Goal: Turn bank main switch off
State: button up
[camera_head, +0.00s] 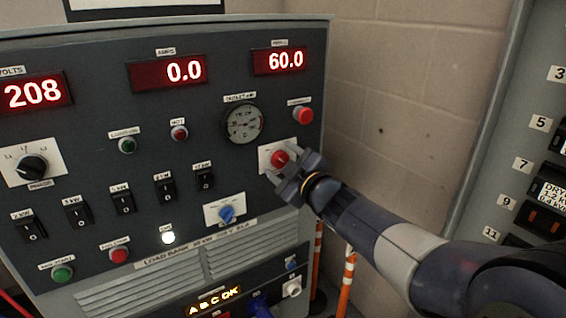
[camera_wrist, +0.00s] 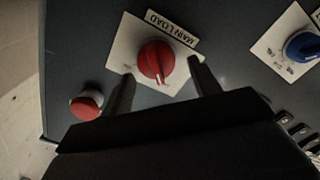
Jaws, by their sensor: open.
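The main switch is a red rotary knob (camera_head: 279,158) on a white plate at the right of the load bank panel. In the wrist view the same red knob (camera_wrist: 156,61) sits under a label reading "MAIN LOAD". A white pointer line shows on its face. My gripper (camera_head: 281,175) is open in front of the knob. In the wrist view its two fingers (camera_wrist: 160,88) stand on either side of the knob's lower part, apart from it as far as I can tell. The fingers hide part of the plate's lower edge.
A red push button (camera_head: 302,114) sits above the knob and also shows in the wrist view (camera_wrist: 87,105). A blue rotary knob (camera_head: 227,213) is at lower left. Displays read 208, 0.0 and 60.0. A white lamp (camera_head: 168,237) is lit. A breaker cabinet (camera_head: 505,130) stands at right.

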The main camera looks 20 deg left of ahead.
jog(key=shift+d, duration=0.1)
jog(key=p+v, duration=0.1)
jog(key=v, duration=0.9)
jog(key=shift+s+d+p, duration=0.2)
jog(key=shift+s+p, duration=0.1)
jog(key=shift+s, duration=0.05)
jog(key=shift+w+a, duration=0.1)
jog(key=b+x, duration=0.1)
jog(key=x, duration=0.9)
jog(key=shift+w+a, duration=0.25)
jog(key=shift+w, duration=0.05)
jog(key=shift+d, duration=0.1)
